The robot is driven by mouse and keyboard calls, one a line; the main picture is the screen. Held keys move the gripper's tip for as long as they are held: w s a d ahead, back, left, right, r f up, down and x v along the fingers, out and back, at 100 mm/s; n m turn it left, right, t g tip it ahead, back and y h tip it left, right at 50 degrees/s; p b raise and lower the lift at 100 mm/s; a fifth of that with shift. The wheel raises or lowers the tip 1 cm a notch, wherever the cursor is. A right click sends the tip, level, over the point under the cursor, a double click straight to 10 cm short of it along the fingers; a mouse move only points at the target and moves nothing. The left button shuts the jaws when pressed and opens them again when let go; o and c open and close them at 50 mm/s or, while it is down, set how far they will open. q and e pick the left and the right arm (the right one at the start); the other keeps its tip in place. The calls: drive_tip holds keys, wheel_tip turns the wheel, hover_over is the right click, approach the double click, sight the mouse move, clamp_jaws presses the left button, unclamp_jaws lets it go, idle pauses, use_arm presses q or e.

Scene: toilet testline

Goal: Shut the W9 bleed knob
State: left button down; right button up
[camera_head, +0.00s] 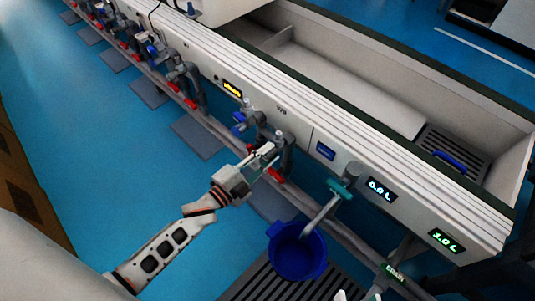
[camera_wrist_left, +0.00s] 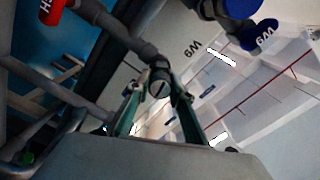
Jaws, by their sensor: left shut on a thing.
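The W9 label (camera_head: 281,109) is on the white panel in the head view, and it also shows in the wrist view (camera_wrist_left: 192,47). Below it stand grey pipe fittings. A small round grey knob with a slotted face (camera_wrist_left: 158,88) sits on a pipe in the wrist view. My left gripper (camera_head: 265,158) is at the W9 fittings, and its two greenish fingers (camera_wrist_left: 158,95) are closed on the knob from both sides. How far the knob is turned cannot be told. A small pale part at the bottom edge, perhaps my right gripper (camera_head: 342,296), is mostly cut off.
A blue W9 handle (camera_wrist_left: 262,38) is close above the knob. Red-tipped parts (camera_head: 273,174) line the lower pipe. A blue bucket (camera_head: 298,252) stands on a floor grate beneath a teal-handled spout (camera_head: 340,188). Similar stations run to the upper left. The blue floor at left is clear.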

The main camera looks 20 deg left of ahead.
use_arm(q)
drive_tip(key=shift+f+m, duration=0.1)
drive_tip(key=shift+m, duration=1)
use_arm(e)
drive_tip(key=shift+s+a+m, duration=0.1)
drive_tip(key=shift+a+m, duration=0.3)
use_arm(q)
drive_tip(key=c, duration=1.8)
unclamp_jaws()
drive_tip(key=shift+o, duration=0.2)
drive_tip(key=shift+s, duration=0.1)
use_arm(e)
drive_tip(key=shift+d, duration=0.1)
use_arm(q)
drive_tip(key=v, duration=1.2)
